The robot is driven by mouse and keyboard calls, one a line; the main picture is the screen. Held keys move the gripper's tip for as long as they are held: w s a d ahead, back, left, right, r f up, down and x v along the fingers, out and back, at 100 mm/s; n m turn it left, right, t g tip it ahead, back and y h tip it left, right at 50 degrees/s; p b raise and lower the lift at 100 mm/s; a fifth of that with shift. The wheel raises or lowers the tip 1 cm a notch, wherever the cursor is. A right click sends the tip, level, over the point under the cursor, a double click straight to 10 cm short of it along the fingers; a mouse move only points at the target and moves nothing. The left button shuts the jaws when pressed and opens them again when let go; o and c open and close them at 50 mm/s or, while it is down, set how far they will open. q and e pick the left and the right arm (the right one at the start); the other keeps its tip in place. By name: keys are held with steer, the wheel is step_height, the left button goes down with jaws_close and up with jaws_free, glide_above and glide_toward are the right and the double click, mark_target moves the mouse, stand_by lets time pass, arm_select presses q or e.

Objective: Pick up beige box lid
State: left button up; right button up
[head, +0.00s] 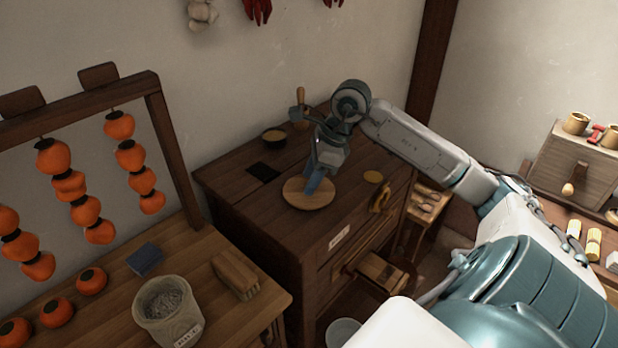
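A round beige wooden disc (297,201) lies flat on top of the dark wooden cabinet (245,207). It is the most lid-like beige thing in view, but I cannot tell for sure that it is the box lid. My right gripper (313,186) points down over the disc from above, its blue tip at or just over the disc's back part. I cannot tell whether it touches. Its fingers overlap in this view, so their opening does not show. My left gripper is not in view.
At the left, a table carries a rack (170,150) of hanging persimmons, a bucket (165,318), a blue block (146,259) and a brush (235,272).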

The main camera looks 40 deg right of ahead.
jaws_close()
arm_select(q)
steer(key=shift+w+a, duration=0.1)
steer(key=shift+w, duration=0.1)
arm_select(e)
steer(key=shift+r, duration=0.1)
steer(key=shift+r+b, duration=0.45)
steer(key=shift+r, duration=0.3)
steer(key=shift+r+b, duration=0.3)
steer(key=shift+r, duration=0.65)
steer(key=s+a+b, duration=0.1)
steer(key=s, duration=0.1)
steer(key=s+a+b, duration=0.1)
steer(key=s+a, duration=0.1)
steer(key=s+a+b, duration=0.1)
steer(key=s+a, duration=0.1)
steer(key=shift+s+r, duration=0.1)
steer(key=shift+s, duration=0.1)
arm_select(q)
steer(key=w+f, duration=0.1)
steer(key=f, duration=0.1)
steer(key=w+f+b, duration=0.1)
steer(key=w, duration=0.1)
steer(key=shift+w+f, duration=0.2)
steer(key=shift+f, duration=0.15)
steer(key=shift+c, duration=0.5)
arm_select(e)
steer(key=s+a+r, duration=0.1)
steer(key=s+a, duration=0.4)
steer(key=s, duration=0.1)
